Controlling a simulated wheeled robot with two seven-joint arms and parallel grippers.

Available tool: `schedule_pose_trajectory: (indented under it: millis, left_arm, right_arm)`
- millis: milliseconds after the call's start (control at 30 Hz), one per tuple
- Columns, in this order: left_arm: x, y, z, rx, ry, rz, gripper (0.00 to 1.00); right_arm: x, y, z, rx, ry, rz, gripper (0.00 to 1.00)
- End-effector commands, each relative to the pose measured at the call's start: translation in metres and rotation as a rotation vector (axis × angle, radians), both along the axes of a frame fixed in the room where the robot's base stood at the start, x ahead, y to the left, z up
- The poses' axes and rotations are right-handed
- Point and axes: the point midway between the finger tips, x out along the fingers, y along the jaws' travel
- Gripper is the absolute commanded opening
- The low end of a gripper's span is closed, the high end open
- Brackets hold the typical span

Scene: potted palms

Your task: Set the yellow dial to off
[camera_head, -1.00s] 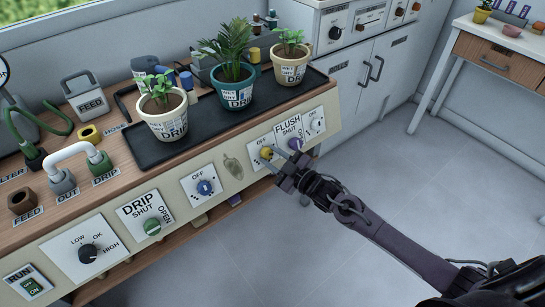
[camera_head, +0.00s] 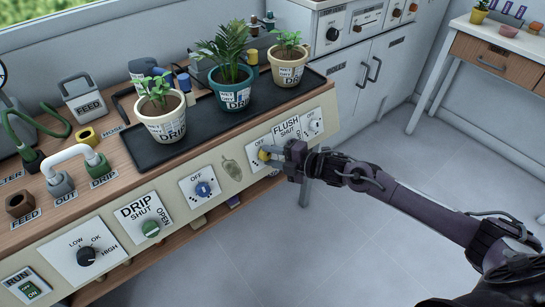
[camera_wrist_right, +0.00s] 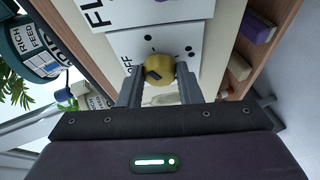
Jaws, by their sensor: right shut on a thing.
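The yellow dial (camera_head: 263,155) sits on a white plate marked OFF on the sloped front panel, left of the FLUSH SHUT plate. My right gripper (camera_head: 270,153) is at the dial, its arm reaching in from the right. In the right wrist view the two grey fingers stand either side of the yellow dial (camera_wrist_right: 160,66) and are closed on it. A dark mark shows on the dial's lower left, on the side towards the partly hidden OFF label (camera_wrist_right: 126,66). Black dots lie around the dial's other side. My left gripper is not in view.
A blue dial (camera_head: 203,189) and a green DRIP dial (camera_head: 151,228) are further left on the panel. A black tray (camera_head: 205,128) with three potted plants stands on the bench above. Open floor lies to the right.

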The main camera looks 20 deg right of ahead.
Motion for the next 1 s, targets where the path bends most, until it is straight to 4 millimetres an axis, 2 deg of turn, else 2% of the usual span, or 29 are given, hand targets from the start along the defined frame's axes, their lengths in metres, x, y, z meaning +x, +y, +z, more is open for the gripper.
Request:
schedule_pose_trajectory:
  millis: [567,1000]
  left_arm:
    - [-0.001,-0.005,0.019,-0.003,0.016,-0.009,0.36]
    - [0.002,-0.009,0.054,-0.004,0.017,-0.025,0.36]
  right_arm:
    - [0.002,0.001,0.005,-0.485,-0.177,0.188,0.09]
    - [0.002,0.003,0.006,-0.800,-0.290,0.310,0.09]
